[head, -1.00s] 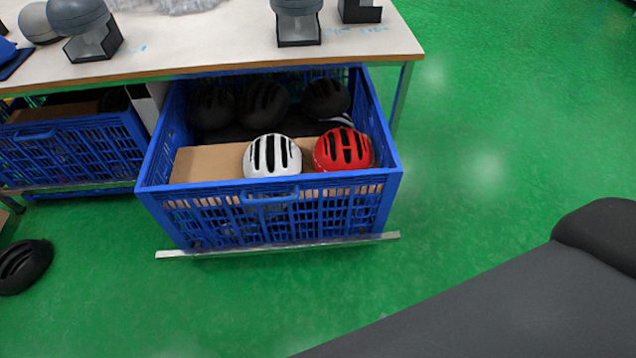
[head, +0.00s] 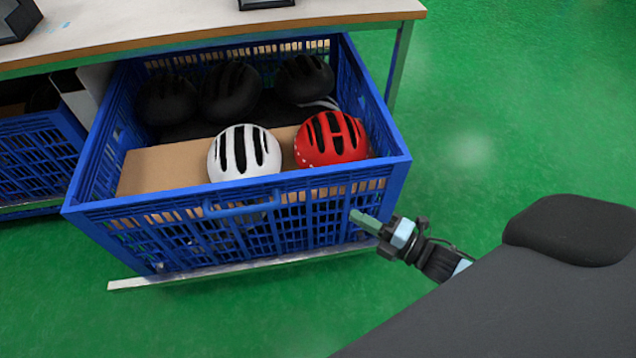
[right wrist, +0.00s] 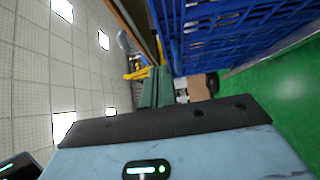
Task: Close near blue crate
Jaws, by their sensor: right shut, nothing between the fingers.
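The near blue crate (head: 105,215) is pulled out from under the table. It holds a white helmet (head: 243,152), a red helmet (head: 330,140), several black helmets (head: 231,92) and a cardboard piece (head: 160,165). My right gripper (head: 362,220) is shut and empty at the right part of the crate's front wall. I cannot tell whether its fingertips touch the wall. In the right wrist view the shut green fingers (right wrist: 156,88) point forward, with the blue crate (right wrist: 225,35) beside them at upper right. My left gripper is not in view.
The table (head: 200,25) stands above the back of the crate. Another blue crate (head: 35,150) sits under the table at left. A metal rail (head: 210,272) runs below the crate front. Green floor (head: 500,120) is clear at right.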

